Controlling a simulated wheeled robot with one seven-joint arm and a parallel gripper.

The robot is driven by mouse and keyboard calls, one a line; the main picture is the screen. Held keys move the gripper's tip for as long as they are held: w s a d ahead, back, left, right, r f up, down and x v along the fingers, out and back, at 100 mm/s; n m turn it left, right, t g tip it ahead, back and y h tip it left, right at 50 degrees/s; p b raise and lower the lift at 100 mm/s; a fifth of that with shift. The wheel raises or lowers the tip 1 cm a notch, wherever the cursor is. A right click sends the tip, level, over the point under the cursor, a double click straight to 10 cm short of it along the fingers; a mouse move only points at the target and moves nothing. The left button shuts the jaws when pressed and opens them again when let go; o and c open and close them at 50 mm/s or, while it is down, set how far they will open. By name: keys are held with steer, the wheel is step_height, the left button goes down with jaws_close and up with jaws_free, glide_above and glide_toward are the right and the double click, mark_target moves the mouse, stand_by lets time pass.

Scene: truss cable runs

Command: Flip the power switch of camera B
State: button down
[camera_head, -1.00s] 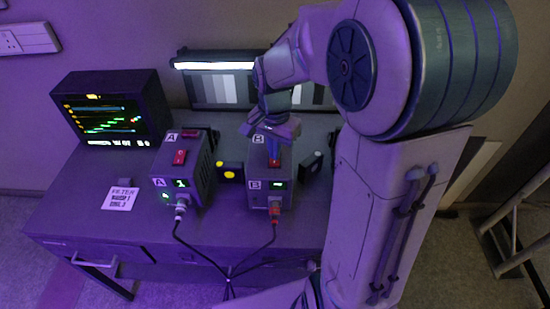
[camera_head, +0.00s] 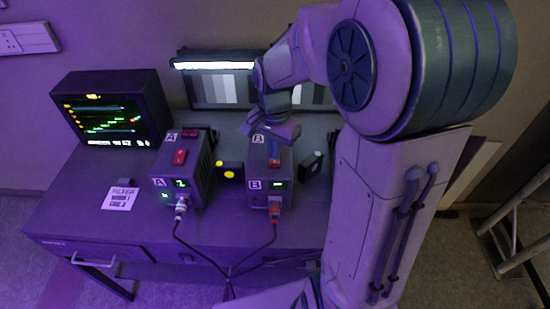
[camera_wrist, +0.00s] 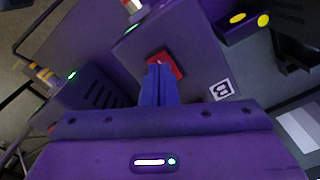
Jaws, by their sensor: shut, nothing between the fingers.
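Camera B's box (camera_head: 258,190), labelled B, stands on the desk to the right of box A, with a small lit display on its front. Its red power switch (camera_head: 274,162) is on the top, and also shows in the wrist view (camera_wrist: 172,64). My gripper (camera_head: 272,150) is shut and empty, pointing down at the switch. In the wrist view the blue fingertips (camera_wrist: 158,70) overlap the near part of the red switch; I cannot tell whether they touch it. The fingers hide part of the switch.
Box A (camera_head: 202,172) with its own red switch stands to the left. A monitor (camera_head: 105,108) and a paper card (camera_head: 120,198) are further left. Small dark blocks flank box B, the left one (camera_head: 229,171) with a yellow spot. Cables hang from both boxes over the desk's front.

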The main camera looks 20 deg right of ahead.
mark_target(274, 162)
steer(key=shift+f+b, duration=0.7)
steer(key=shift+f, duration=0.15)
stand_by(0.3)
steer(key=shift+r+p, duration=2.7)
steer(key=shift+r, duration=0.85)
steer(key=s+r+n+t, duration=0.3)
steer(key=s+r+n, duration=0.2)
steer(key=s+n, duration=0.4)
steer(key=s, duration=0.5)
steer(key=shift+s+r+n+t, duration=0.2)
steer(key=shift+s+n+t, duration=0.1)
steer(key=shift+n, duration=0.1)
